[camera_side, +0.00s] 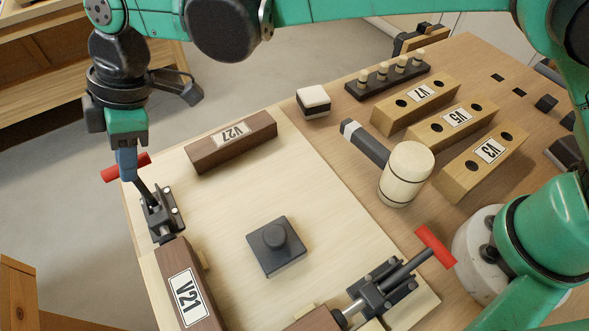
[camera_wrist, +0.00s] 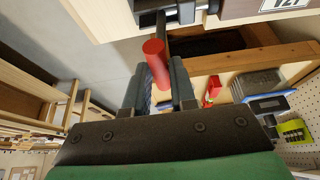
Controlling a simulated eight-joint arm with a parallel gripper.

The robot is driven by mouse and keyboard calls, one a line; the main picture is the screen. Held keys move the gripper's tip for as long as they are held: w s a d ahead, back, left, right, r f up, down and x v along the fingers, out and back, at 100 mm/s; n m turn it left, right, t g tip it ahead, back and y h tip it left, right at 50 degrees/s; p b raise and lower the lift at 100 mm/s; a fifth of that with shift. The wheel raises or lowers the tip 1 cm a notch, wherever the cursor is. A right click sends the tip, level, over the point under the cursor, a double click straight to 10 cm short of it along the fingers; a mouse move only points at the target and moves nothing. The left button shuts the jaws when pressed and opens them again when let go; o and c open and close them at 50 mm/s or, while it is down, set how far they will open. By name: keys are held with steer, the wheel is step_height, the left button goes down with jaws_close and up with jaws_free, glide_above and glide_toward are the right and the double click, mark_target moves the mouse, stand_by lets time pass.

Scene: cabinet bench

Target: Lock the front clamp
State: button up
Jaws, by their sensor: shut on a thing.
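My gripper (camera_side: 127,165) points down at the left edge of the pale board (camera_side: 215,215). It is shut on the red handle (camera_side: 112,174) of the left toggle clamp (camera_side: 162,212). That clamp's dark lever stands steeply up from its base, beside the end of the brown V21 block (camera_side: 189,290). In the wrist view, the red handle (camera_wrist: 156,62) lies between the fingers of my gripper (camera_wrist: 157,82), and the dark clamp is at the top. A second clamp (camera_side: 382,284) with a red handle (camera_side: 435,247) sits at the lower right, its lever slanting up to the right.
A brown V27 block (camera_side: 230,140) and a dark knobbed plate (camera_side: 275,246) lie on the board. A mallet (camera_side: 405,172), wooden blocks (camera_side: 487,160), a small black-and-white block (camera_side: 313,101) and a peg rack (camera_side: 388,78) stand to the right.

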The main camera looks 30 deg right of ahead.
steer(key=shift+w, duration=0.1)
steer(key=shift+w+f, duration=0.2)
steer(key=shift+w, duration=0.35)
